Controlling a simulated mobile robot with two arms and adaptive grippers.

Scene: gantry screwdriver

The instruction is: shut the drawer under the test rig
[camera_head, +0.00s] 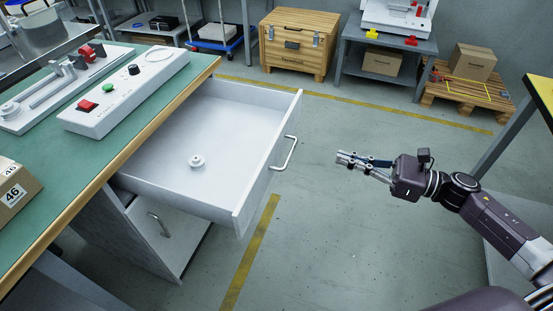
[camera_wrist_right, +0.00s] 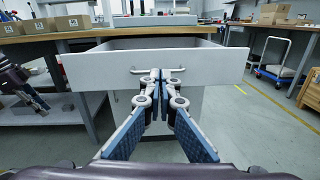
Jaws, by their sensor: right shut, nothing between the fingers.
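The white drawer (camera_head: 262,152) under the green-topped bench is pulled far out. Its front panel (camera_wrist_right: 210,64) faces my right wrist camera. The bar handle (camera_head: 284,153) is on that panel and also shows in the wrist view (camera_wrist_right: 178,70). My right gripper (camera_head: 343,159) is shut and empty, pointing at the panel. In the head view a gap of floor shows between its tips and the handle. In the wrist view its fingertips (camera_wrist_right: 155,77) overlap the handle's middle. The test rig (camera_head: 65,80) stands on the bench top.
A small white round part (camera_head: 196,161) lies inside the drawer. A control box (camera_head: 125,90) with red and green buttons and a carton (camera_head: 14,190) stand on the bench. A cabinet door (camera_head: 165,235) is below the drawer. The floor (camera_head: 330,220) before the drawer is clear.

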